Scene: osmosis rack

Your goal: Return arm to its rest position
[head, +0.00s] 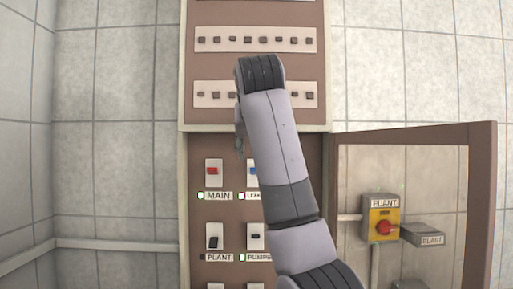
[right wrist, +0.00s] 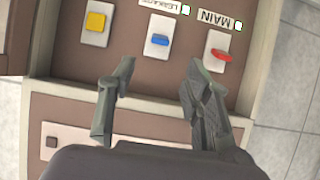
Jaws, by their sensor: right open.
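My right arm (head: 280,150) rises in front of the brown rack panel in the head view, with its wrist bent at the top. My right gripper (head: 240,137) shows only partly there, pointing down at the left of the arm. In the right wrist view the right gripper (right wrist: 155,85) is open and empty, its two fingers apart. Its fingertips are just short of the blue switch (right wrist: 160,40) and the red switch (right wrist: 222,55); I cannot tell whether they touch the panel. My left gripper is not in view.
The rack (head: 185,150) holds the red MAIN switch (head: 212,171), the black PLANT switch (head: 213,242) and green lamps. A brown-framed open door (head: 480,210) stands at the right.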

